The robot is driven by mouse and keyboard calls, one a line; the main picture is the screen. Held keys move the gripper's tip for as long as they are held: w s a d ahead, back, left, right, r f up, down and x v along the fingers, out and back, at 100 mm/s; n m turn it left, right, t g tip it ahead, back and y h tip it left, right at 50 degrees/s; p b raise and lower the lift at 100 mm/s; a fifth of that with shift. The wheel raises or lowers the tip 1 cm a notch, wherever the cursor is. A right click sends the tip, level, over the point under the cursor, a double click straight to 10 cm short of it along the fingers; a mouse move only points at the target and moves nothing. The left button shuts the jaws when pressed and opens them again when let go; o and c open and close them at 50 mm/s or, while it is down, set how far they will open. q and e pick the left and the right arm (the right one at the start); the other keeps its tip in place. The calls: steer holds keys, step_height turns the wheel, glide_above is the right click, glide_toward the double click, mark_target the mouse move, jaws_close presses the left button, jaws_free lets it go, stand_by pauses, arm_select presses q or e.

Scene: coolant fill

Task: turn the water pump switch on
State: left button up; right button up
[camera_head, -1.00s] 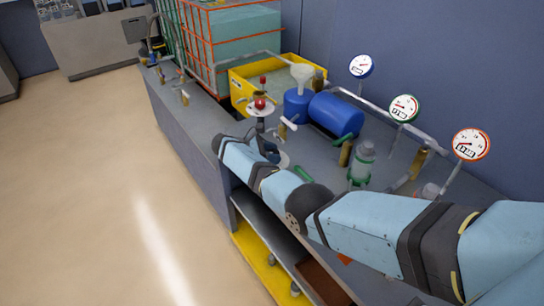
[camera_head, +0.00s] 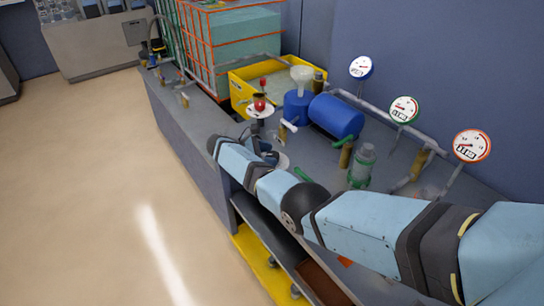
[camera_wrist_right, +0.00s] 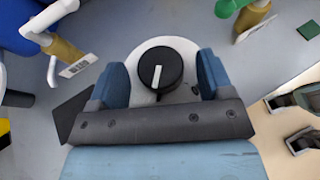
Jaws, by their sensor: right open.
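The switch is a round black knob (camera_wrist_right: 160,70) with a white pointer mark, on a pale round plate (camera_wrist_right: 181,92). In the wrist view the pointer stands nearly upright. My right gripper (camera_wrist_right: 160,78) is open, with one blue finger on each side of the knob and a visible gap to it on both sides. In the head view my right gripper (camera_head: 268,152) is low over the bench by the pale plate (camera_head: 282,162), and the arm hides the knob there. My left gripper is in neither view.
A red-topped fitting (camera_head: 259,103) stands close beyond the gripper. A blue tank (camera_head: 336,116), a yellow tray (camera_head: 238,84) and green-handled valves (camera_head: 346,150) crowd the bench. Three gauges (camera_head: 404,109) stand along the back. Open floor (camera_head: 80,180) lies left.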

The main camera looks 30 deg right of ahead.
arm_select(q)
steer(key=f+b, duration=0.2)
steer(key=b, duration=0.1)
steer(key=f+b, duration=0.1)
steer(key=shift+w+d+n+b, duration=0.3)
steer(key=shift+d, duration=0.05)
arm_select(e)
steer(key=v, duration=1.2)
steer(key=shift+a, duration=0.2)
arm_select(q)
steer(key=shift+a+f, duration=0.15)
